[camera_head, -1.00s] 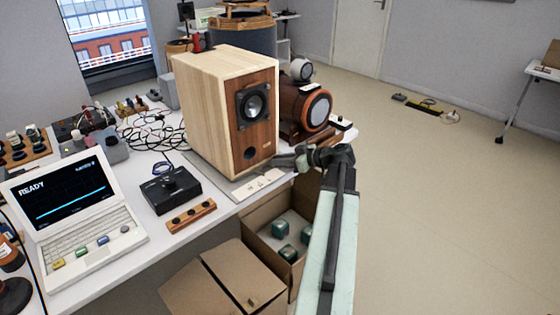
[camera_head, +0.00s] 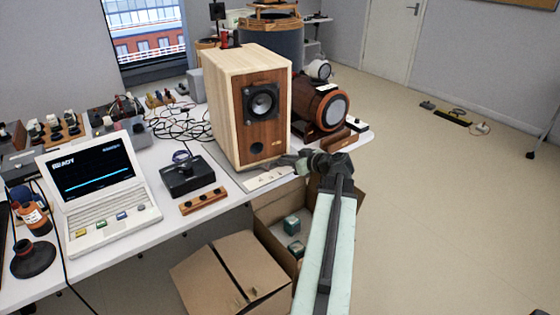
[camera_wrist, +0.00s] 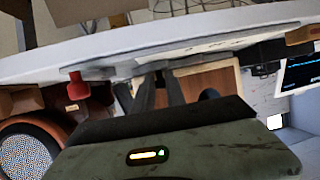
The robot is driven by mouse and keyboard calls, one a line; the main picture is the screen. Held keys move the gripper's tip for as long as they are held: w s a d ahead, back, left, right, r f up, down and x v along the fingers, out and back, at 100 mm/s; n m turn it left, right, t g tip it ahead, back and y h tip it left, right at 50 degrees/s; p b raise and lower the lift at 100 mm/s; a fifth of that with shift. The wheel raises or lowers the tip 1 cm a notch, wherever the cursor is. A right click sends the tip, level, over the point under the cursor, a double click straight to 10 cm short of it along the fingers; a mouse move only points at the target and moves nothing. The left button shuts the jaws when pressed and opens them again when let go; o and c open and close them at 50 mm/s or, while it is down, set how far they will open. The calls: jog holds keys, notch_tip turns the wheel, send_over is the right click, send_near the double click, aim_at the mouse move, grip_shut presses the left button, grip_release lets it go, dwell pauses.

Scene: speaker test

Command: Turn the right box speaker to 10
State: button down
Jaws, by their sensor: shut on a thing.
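The box speaker (camera_head: 262,126) is a tall pale-wood cabinet with a dark wood front and a round black driver. It stands upright on the table, on a low light plate (camera_head: 262,180) with marks. Its front faces the robot, slightly to the right. My gripper (camera_head: 290,163) is at the speaker's lower front right corner, just above the plate. In the wrist view the two dark fingers of my gripper (camera_wrist: 162,88) are close together on a low grey part (camera_wrist: 145,68) by the speaker's base (camera_wrist: 205,82). The exact grip and the scale reading are too small to tell.
A brown round speaker (camera_head: 318,108) lies right of the box. A white laptop (camera_head: 98,187), black device (camera_head: 188,178) and wooden strip (camera_head: 204,201) stand left.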

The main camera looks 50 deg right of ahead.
jog(key=shift+a, duration=0.3)
jog(key=c, duration=1.4)
grip_release()
jog(key=shift+d, duration=0.1)
jog(key=shift+o, duration=0.2)
jog(key=p+v, duration=0.3)
jog(key=v, duration=0.4)
jog(key=shift+s, duration=0.35)
jog(key=shift+s+r, duration=0.1)
